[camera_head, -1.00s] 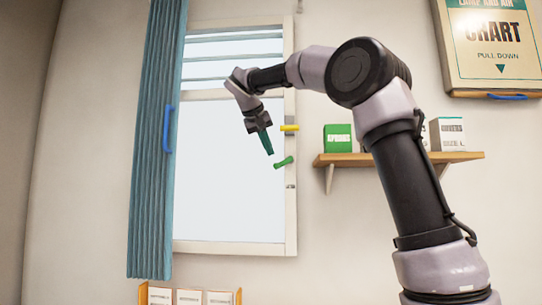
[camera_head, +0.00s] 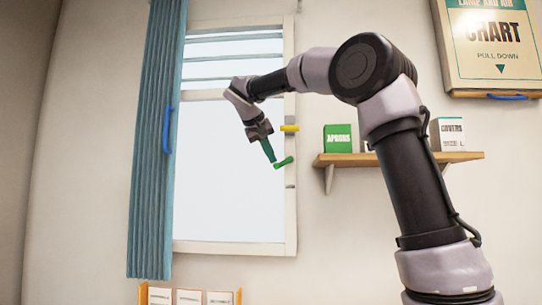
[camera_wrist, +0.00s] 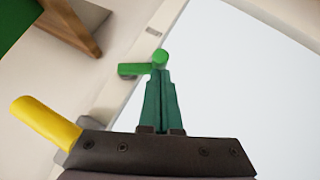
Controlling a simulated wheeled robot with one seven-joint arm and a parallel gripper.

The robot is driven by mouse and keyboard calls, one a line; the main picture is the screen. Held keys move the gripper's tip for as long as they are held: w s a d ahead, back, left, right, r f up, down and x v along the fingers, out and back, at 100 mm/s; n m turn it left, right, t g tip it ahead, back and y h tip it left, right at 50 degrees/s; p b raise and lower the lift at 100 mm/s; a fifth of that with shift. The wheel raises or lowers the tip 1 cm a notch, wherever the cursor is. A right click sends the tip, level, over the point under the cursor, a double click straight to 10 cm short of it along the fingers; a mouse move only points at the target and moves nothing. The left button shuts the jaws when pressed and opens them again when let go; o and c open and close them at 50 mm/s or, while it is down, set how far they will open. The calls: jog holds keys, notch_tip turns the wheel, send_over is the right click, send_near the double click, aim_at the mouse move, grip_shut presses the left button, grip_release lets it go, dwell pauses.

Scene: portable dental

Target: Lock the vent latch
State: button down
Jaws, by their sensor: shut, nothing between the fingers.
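A green latch handle (camera_head: 285,162) sits on the right side of the white window frame. It also shows in the wrist view (camera_wrist: 134,70), with its round knob end at my fingertips. A yellow handle (camera_head: 289,128) sticks out from the frame above it and shows at the left of the wrist view (camera_wrist: 45,121). I cannot tell from labels which one is the vent latch. My gripper (camera_head: 272,160) is shut and empty, its dark green fingers pointing down at the green handle's left end. In the wrist view my fingertips (camera_wrist: 160,74) overlap the knob; contact is not certain.
A teal curtain (camera_head: 156,140) with a blue handle hangs left of the window. A wooden shelf (camera_head: 400,157) with boxes is at the right, close to my arm. A chart case (camera_head: 492,45) hangs at the upper right. A wooden box rack (camera_head: 190,297) is below.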

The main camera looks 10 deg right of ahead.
jog(key=shift+f+h, duration=0.25)
jog(key=shift+h, duration=0.05)
jog(key=f+n+h, duration=0.1)
jog(key=h, duration=0.1)
jog(key=d+f+n+h, duration=0.1)
jog(key=f+n+h, duration=0.1)
jog(key=h, duration=0.1)
jog(key=d+f+n+h, duration=0.1)
jog(key=f+n+h, duration=0.1)
jog(key=shift+s, duration=0.3)
dwell(0.4)
jog(key=shift+d+f, duration=0.1)
jog(key=shift+d, duration=0.05)
dwell(0.3)
